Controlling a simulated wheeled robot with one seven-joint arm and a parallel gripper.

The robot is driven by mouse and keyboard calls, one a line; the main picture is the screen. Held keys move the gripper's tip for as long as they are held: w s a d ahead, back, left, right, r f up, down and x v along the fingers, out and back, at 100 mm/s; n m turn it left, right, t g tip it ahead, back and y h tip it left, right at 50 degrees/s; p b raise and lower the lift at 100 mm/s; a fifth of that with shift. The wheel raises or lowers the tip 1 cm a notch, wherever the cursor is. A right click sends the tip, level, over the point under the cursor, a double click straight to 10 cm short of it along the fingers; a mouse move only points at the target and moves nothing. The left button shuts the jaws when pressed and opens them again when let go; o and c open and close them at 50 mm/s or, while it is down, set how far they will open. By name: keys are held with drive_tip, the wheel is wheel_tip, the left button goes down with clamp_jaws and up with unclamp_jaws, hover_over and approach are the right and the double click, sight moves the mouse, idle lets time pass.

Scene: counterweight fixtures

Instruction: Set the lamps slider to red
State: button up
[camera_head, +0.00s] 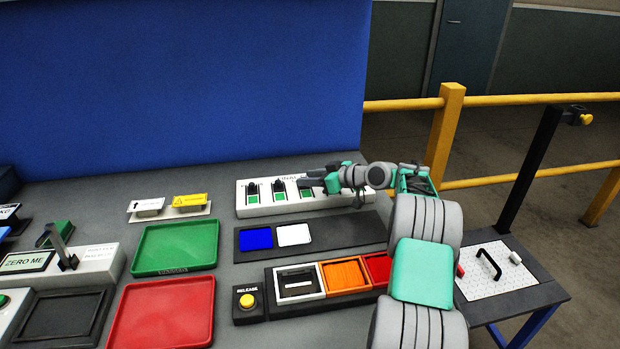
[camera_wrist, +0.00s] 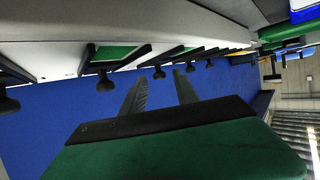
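A white slider panel (camera_head: 290,196) stands at the back of the table, with several black knobs in slots above green marks. Its lettering is too small to read, so I cannot tell which slider is the lamps one. My gripper (camera_head: 314,181) is at the panel's right part and hides some of it. In the wrist view the panel (camera_wrist: 60,30) runs along the top, with its knobs pointing down.
In front of the panel lies a dark strip with a blue tile (camera_head: 256,239) and a white tile (camera_head: 294,235). Nearer are an orange bin (camera_head: 345,274), a green tray (camera_head: 175,247) and a red tray (camera_head: 162,312). A blue wall (camera_head: 180,80) stands behind.

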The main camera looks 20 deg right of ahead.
drive_tip(key=shift+c, duration=0.6)
clamp_jaws()
idle(0.7)
